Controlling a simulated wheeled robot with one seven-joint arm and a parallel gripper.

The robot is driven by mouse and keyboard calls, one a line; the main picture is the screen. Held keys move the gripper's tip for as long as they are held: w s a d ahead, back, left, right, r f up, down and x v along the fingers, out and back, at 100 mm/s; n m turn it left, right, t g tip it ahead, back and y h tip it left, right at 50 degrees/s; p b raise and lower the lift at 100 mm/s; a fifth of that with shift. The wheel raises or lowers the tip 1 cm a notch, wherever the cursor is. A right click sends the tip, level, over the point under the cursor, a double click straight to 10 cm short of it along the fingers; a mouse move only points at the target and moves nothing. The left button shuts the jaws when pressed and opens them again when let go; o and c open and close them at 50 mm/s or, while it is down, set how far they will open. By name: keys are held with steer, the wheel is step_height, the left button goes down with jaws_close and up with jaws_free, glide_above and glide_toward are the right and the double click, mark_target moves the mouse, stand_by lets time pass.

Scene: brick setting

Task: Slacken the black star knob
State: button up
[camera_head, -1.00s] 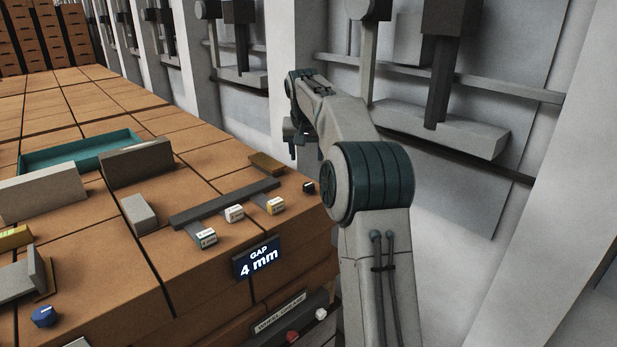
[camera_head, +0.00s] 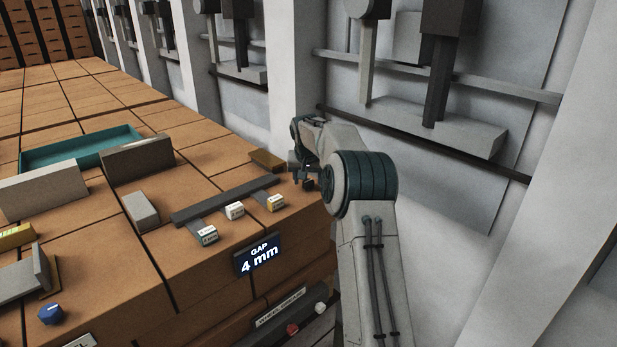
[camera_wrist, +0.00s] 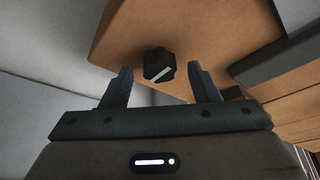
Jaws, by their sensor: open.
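The black star knob (camera_wrist: 158,66) has a pale bar across its face and sits on the brown block surface (camera_wrist: 165,25) in the wrist view. In the head view the knob (camera_head: 308,185) is small and dark, near the right end of the brown bench. My gripper (camera_wrist: 160,80) is open, with one finger on each side of the knob in the picture. The knob shows between and slightly beyond the fingertips; I see no contact. In the head view my gripper (camera_head: 303,172) is just above and beside the knob, partly hidden by my arm.
A dark bar (camera_head: 225,200) with several small labelled blocks lies left of the knob. A teal tray (camera_head: 80,148) and a blue knob (camera_head: 50,314) are farther left. A grey wall with shelves (camera_head: 440,125) stands at right.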

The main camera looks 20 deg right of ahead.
steer(key=shift+f, duration=0.15)
steer(key=c, duration=1)
